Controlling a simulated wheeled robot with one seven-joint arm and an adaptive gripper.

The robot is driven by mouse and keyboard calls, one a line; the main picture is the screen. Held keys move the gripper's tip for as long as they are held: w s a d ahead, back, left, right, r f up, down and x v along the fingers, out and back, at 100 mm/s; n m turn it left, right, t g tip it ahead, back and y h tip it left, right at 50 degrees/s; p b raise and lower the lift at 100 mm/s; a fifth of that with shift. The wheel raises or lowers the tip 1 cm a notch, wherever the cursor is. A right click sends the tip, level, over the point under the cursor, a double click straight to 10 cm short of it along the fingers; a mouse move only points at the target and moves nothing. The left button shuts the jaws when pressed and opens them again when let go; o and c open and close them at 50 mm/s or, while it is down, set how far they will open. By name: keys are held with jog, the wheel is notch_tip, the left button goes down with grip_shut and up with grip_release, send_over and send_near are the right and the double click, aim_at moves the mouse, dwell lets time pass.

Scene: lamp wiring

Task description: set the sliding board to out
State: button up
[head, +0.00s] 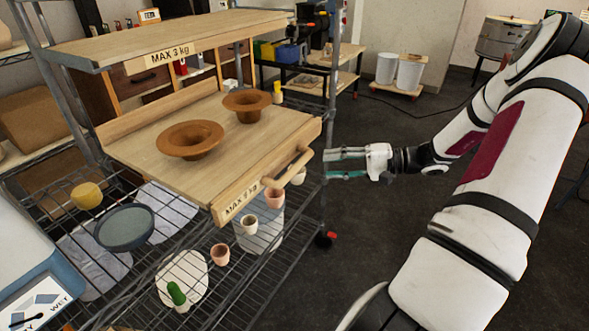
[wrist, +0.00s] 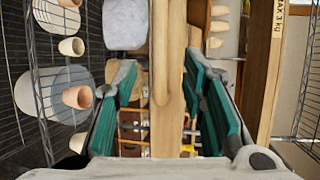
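The sliding board (head: 150,150) is a pale wooden shelf board below the upper board, and much of it sticks out from under that board. Its front edge carries a "MAX 3 kg" label and a wooden bar handle (head: 288,172). Two brown bowls, one wide (head: 190,140) and one smaller (head: 247,105), stand on it. My gripper (head: 328,166) is open and empty, just right of the handle in the head view, with its fingers pointing at it. In the wrist view a wooden bar (wrist: 168,60) shows between the green finger pads; I see no contact.
The upper board (head: 190,35) overhangs the back of the sliding board. A wire rack (head: 120,290) below holds several small pots, a grey-green dish (head: 124,227) and a cactus (head: 176,293). A metal post (head: 330,110) stands at the rack's right. Dark floor to the right is largely clear.

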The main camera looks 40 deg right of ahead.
aim_at(301, 167)
jog(key=x, duration=1)
jog(key=shift+w+a+b, duration=0.2)
jog(key=shift+b, duration=0.15)
jog(key=shift+c, duration=0.6)
grip_shut()
